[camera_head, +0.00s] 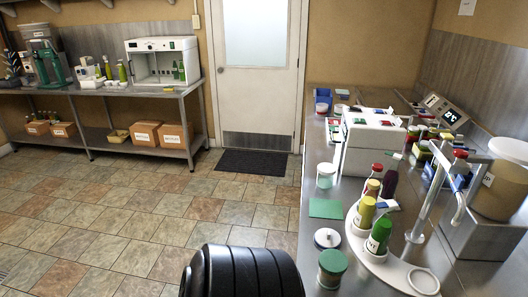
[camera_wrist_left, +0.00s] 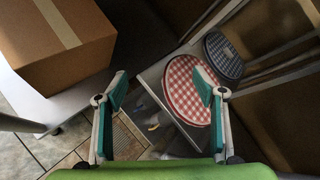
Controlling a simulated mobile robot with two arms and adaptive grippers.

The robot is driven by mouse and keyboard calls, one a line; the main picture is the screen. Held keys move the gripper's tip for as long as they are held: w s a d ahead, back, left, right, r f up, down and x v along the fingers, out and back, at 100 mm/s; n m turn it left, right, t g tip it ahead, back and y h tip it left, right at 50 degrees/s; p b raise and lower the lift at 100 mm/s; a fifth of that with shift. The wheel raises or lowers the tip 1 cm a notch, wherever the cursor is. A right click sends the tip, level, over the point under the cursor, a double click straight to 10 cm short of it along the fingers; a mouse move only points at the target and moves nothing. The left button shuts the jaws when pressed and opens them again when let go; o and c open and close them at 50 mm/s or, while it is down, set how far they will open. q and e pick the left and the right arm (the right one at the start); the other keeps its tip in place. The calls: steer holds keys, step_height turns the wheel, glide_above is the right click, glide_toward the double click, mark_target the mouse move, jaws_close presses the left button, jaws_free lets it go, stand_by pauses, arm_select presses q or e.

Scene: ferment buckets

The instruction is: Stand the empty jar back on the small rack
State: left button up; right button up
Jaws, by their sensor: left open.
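A white curved rack (camera_head: 364,252) stands on the steel counter at the right in the head view. It holds several bottles with red, yellow and green tops, and its round place at the near end (camera_head: 423,281) is empty. A pale jar (camera_head: 325,176) stands upright on the counter left of the rack; I cannot tell whether it is the empty jar. A green-lidded jar (camera_head: 331,270) stands nearer, beside the rack. My left gripper (camera_wrist_left: 160,88) shows only in the left wrist view, open, with nothing between its teal fingers. My right gripper is not in view.
A silver-lidded container (camera_head: 327,238) and a green mat (camera_head: 326,208) lie on the counter. A tap (camera_head: 435,195) rises behind the rack. The left wrist view shows a cardboard box (camera_wrist_left: 60,50) and a red checked disc (camera_wrist_left: 188,92). The tiled floor (camera_head: 100,225) is clear.

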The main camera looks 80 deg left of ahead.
arm_select(q)
steer(key=s+a+f+n+g, duration=0.1)
steer(key=s+f+n+g, duration=0.1)
steer(key=s+f+n, duration=0.4)
steer(key=s+a+f+n+g, duration=0.2)
steer(key=s+f+g, duration=0.15)
steer(key=f, duration=0.55)
steer(key=s+d+f+n+g, duration=0.1)
steer(key=s+f+n, duration=0.4)
steer(key=s, duration=0.3)
steer(key=s+d+f+n+g+h+b, duration=0.1)
steer(key=s+f+n, duration=0.3)
steer(key=s, duration=0.5)
steer(key=s+d+f+n+g, duration=0.1)
steer(key=s+f+n+g, duration=0.2)
steer(key=s+f+n, duration=0.2)
steer(key=s+n, duration=0.2)
steer(key=s, duration=0.1)
steer(key=shift+s+d+f+n+h+b, duration=0.15)
steer(key=shift+d+f+n+h+b, duration=0.15)
steer(key=shift+d+n+b, duration=0.1)
